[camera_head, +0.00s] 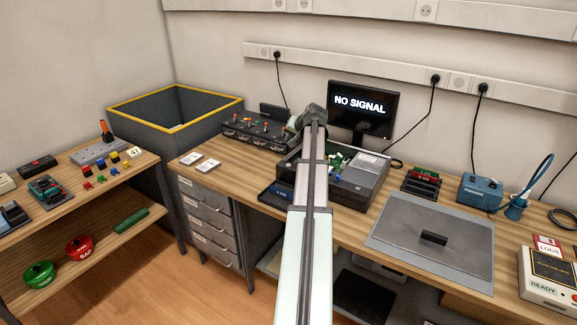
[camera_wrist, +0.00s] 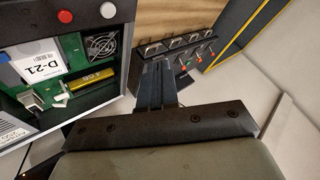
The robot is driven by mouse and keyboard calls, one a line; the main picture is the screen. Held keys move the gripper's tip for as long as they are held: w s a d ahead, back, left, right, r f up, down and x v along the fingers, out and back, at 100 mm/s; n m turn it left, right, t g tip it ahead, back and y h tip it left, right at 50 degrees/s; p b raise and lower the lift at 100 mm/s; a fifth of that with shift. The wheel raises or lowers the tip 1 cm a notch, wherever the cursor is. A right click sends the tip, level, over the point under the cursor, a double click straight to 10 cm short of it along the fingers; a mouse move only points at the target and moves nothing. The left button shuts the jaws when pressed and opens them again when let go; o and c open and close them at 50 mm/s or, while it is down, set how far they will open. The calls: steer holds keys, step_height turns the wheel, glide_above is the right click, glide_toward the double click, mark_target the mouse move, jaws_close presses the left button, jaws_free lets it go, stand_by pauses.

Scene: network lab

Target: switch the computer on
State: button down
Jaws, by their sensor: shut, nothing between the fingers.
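The computer (camera_head: 360,179) is an open case on the bench, partly hidden behind my arm in the head view. In the wrist view its case (camera_wrist: 125,45) stands at the left, with a red button (camera_wrist: 65,16) and a white button (camera_wrist: 108,10) on its edge. Inside show a fan (camera_wrist: 101,45), a D-21 label (camera_wrist: 40,60) and a yellow-labelled module (camera_wrist: 92,80). The monitor (camera_head: 363,108) reads "NO SIGNAL". My gripper (camera_wrist: 155,68) is shut and empty, beside the case and apart from the buttons in the wrist view. Its fingertips are hard to make out in the head view.
A black panel with levers (camera_head: 258,131) stands left of the computer. A grey plate with a black handle (camera_head: 400,228) lies to the right. A blue device (camera_head: 480,192) stands behind it. A yellow-rimmed bin (camera_head: 190,135) is at the back left.

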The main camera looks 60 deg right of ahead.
mark_target(290, 165)
steer(key=shift+f, duration=4.35)
steer(key=shift+f, duration=0.15)
steer(key=shift+f, duration=0.25)
